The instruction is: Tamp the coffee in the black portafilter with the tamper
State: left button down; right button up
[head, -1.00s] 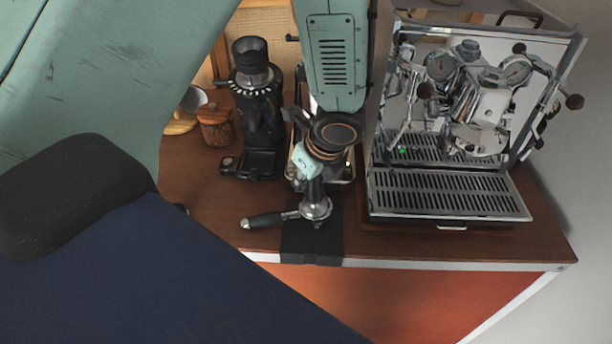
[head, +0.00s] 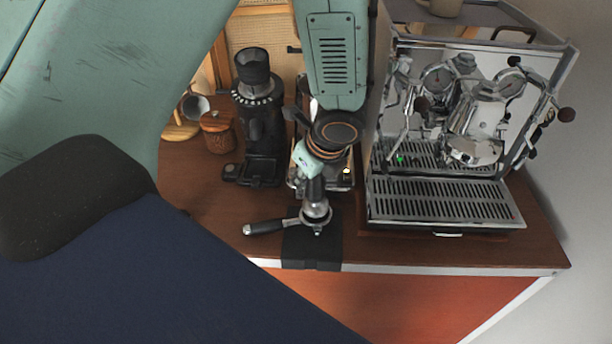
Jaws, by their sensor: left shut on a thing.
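The black portafilter (head: 266,227) lies on the black mat at the front of the counter. Its black handle points left and its metal basket is at the right end. My left gripper (head: 311,172) is above the basket, shut on the tamper (head: 315,190). The tamper stands about upright, with its lower end at the basket's mouth. It hides the coffee, and I cannot tell how deep it sits or whether it presses. My wrist and fingers partly hide the tamper's top. My right gripper is not in view.
The black mat (head: 312,252) reaches the counter's front edge. A black grinder (head: 262,125) stands behind left, beside a wooden jar (head: 217,134). A chrome espresso machine (head: 445,205) stands close on the right. Bare counter (head: 200,185) shows at the left.

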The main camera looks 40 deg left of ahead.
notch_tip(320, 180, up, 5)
jog(key=p, duration=0.4)
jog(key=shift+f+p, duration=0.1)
jog(key=shift+p, duration=0.25)
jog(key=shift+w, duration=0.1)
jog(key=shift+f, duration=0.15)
